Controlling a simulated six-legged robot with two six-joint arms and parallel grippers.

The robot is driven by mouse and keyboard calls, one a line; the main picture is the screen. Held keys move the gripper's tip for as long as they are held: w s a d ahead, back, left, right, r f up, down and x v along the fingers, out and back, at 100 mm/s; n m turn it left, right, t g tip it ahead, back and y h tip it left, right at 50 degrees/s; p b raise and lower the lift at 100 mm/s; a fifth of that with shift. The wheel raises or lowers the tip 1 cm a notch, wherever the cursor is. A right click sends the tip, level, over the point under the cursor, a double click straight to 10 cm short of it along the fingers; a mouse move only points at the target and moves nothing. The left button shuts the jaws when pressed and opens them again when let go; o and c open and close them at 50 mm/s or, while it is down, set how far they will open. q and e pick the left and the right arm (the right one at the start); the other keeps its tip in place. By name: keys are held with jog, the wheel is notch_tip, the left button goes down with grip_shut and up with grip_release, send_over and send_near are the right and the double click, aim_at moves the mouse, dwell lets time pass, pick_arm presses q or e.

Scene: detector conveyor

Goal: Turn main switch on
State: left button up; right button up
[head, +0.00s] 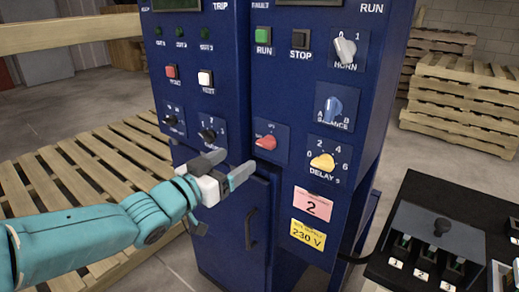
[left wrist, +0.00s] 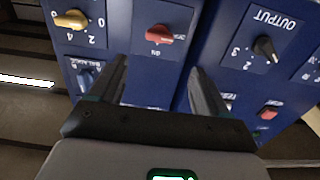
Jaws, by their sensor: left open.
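The main switch seems to be the red knob (head: 266,142) on its own blue plate on the front of the blue cabinet. Its handle lies roughly sideways, and a small label on the plate is hard to read. The red knob also shows in the left wrist view (left wrist: 160,34), beyond and between my fingers. My left gripper (head: 231,166) is open and empty, just below and left of the knob in the head view, apart from it. My right gripper is not in view.
Near the knob are a yellow delay knob (head: 322,161), a blue balance knob (head: 333,107), a grey horn knob (head: 345,48) and a black output knob (head: 210,134). A cabinet door handle (head: 251,229) is below. A black box (head: 440,228) stands at right.

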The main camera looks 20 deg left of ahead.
aim_at(263, 144)
pick_arm(q)
jog(key=x, duration=1)
jog(key=shift+w+d+f, duration=0.1)
jog(key=shift+w+d, duration=0.15)
jog(key=shift+w, duration=0.05)
jog(key=c, duration=1.1)
